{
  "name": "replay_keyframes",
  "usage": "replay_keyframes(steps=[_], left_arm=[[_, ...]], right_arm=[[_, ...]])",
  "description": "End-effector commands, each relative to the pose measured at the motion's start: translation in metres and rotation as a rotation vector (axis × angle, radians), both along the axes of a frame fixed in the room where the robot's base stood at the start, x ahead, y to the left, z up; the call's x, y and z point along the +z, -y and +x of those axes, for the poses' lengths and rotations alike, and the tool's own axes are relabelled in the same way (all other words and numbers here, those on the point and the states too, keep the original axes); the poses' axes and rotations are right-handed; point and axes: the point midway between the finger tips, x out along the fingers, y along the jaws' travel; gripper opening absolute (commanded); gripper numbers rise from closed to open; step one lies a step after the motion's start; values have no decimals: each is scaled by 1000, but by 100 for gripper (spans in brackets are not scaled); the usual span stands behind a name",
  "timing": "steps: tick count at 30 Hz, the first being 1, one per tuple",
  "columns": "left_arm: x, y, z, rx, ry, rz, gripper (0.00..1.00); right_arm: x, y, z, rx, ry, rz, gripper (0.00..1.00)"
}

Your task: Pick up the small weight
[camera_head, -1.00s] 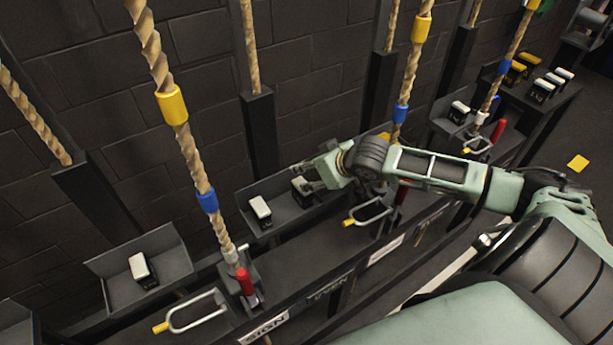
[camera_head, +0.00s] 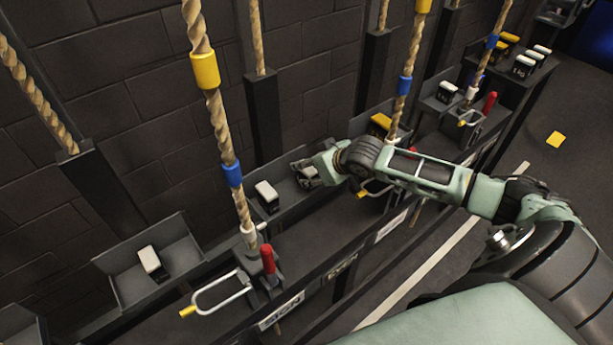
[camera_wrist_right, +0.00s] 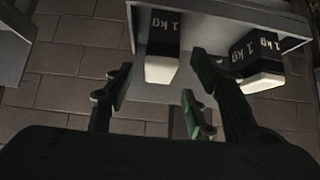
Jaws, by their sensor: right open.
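Two small black weights with white tops, marked "1 kg", show in the right wrist view: one in the middle (camera_wrist_right: 162,55) and one to its right (camera_wrist_right: 257,65). In the head view one weight (camera_head: 267,196) sits in the middle tray (camera_head: 292,203); the other is largely hidden by my right gripper (camera_head: 310,172). My right gripper is open and empty at that tray. In the wrist view its green-padded fingers (camera_wrist_right: 160,90) are spread either side of the middle weight's line, with the weight just beyond them. My left gripper is not in view.
Ropes with yellow and blue bands (camera_head: 205,70) rise in front of a dark block wall. A metal loop handle (camera_head: 222,291) and a red lever (camera_head: 267,259) stand at the front. Another weight (camera_head: 152,262) sits in the left tray. A yellow-topped block (camera_head: 380,122) is behind my arm.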

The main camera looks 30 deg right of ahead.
Motion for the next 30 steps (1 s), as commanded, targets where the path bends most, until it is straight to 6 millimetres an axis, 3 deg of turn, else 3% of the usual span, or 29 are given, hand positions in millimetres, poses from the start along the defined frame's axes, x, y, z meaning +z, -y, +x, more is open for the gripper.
replay_keyframes(steps=[6,16,30], left_arm=[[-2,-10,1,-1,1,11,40],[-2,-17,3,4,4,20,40],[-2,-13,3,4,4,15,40]], right_arm=[[-19,-1,22,-1,1,1,50],[-23,-1,26,1,0,-1,50],[-23,-2,25,1,0,-1,9]])
